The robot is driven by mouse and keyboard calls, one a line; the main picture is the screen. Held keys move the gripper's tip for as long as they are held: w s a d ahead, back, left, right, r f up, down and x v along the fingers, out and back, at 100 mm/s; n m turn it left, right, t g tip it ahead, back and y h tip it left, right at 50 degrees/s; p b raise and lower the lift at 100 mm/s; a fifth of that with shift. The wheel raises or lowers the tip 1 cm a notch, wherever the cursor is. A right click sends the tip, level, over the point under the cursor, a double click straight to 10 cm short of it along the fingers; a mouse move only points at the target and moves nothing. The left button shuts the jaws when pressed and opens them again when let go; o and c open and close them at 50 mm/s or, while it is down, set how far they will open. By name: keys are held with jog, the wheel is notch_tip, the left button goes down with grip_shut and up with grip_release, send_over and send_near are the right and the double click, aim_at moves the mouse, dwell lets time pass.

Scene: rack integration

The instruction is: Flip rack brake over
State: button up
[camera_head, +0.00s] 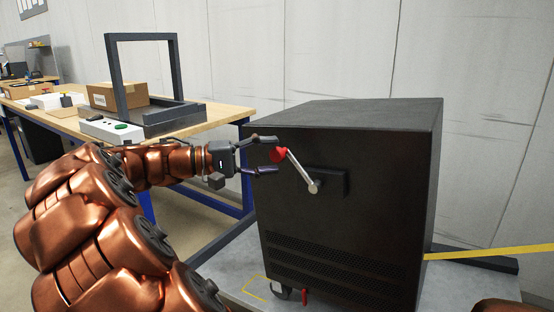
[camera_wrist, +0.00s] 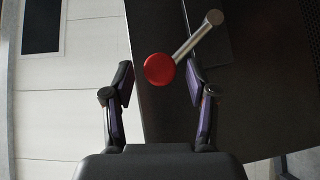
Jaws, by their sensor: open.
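The black rack (camera_head: 345,220) stands on a grey platform. Its brake is a silver lever (camera_head: 301,172) with a red knob (camera_head: 278,155), pivoting at a dark mounting plate on the rack's face. The lever slants up and to the left from its pivot. My gripper (camera_head: 268,156) is open, coming from the left, with its fingertips at the red knob. In the wrist view the red knob (camera_wrist: 159,69) sits between the two fingertips, nearer the right one, and the silver lever (camera_wrist: 198,35) runs up and right. I cannot tell whether a finger touches the knob.
A wooden workbench (camera_head: 190,122) with blue legs stands behind my arm at the left. On it are a dark metal frame (camera_head: 178,75), a cardboard box (camera_head: 117,96) and a control box with a green button (camera_head: 121,126). A yellow strip (camera_head: 490,252) runs right of the rack.

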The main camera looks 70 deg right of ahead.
jog(key=shift+x, duration=1.1)
grip_shut()
